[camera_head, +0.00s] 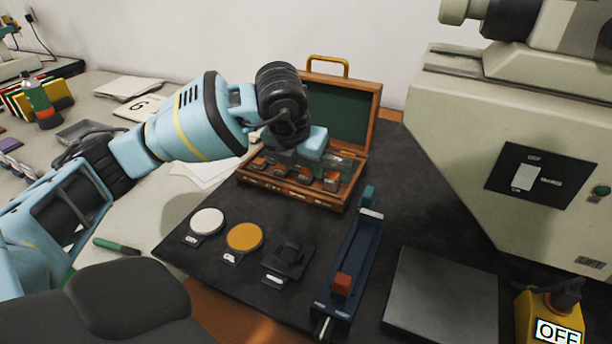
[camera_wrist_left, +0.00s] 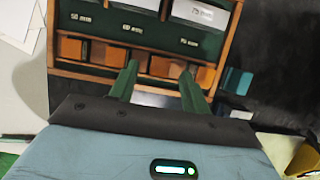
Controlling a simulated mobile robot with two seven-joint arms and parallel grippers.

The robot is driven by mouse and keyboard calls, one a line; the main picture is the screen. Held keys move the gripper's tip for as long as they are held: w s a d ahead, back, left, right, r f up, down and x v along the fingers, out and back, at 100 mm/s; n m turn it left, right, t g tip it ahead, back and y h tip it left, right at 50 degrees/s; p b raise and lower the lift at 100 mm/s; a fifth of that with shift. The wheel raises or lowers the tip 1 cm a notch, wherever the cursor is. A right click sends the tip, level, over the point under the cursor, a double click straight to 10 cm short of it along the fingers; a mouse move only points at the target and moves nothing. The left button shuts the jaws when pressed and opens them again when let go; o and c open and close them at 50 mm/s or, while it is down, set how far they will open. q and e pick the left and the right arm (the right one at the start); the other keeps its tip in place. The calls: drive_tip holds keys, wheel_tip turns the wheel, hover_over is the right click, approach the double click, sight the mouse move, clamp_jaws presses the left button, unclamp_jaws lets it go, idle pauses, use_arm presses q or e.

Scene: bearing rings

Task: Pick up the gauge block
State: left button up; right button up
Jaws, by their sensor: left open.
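The gauge blocks sit in an open wooden case (camera_head: 290,192) with a green-lined lid, at the middle back of the table. In the left wrist view, the case (camera_wrist_left: 232,50) has slots labelled 50, 60, 70 and 75 mm. Orange-ended blocks show in the front row, one (camera_wrist_left: 165,68) between my finger tips; which one the task means I cannot tell. My left gripper (camera_head: 309,163) is over the case, pointing down, its fingers partly hidden. In the left wrist view my left gripper (camera_wrist_left: 160,71) has its two green fingers apart, with nothing clearly held. My right gripper is not in view.
A white disc (camera_head: 207,221), an orange disc (camera_head: 244,237) and a black fixture (camera_head: 289,260) lie in front of the case. A long blue fixture (camera_head: 352,255) with an orange block is right of them. A grey plate (camera_head: 443,297) and a large machine (camera_head: 490,140) stand at right.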

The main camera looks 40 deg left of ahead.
use_arm(q)
drive_tip(key=shift+x, duration=1.15)
clamp_jaws()
drive_tip(key=shift+w+r, duration=0.1)
drive_tip(key=shift+r, duration=0.05)
drive_tip(key=shift+r, duration=0.6)
wheel_tip(320, 180, up, 3)
drive_tip(key=shift+f, duration=0.25)
drive_tip(key=s+d, duration=0.2)
drive_tip(key=s, duration=0.2)
drive_tip(key=s+d, duration=0.3)
drive_tip(key=s, duration=0.2)
drive_tip(key=s+d+r, duration=0.1)
drive_tip(key=s+d, duration=0.1)
drive_tip(key=s, duration=0.3)
drive_tip(key=shift+d, duration=0.4)
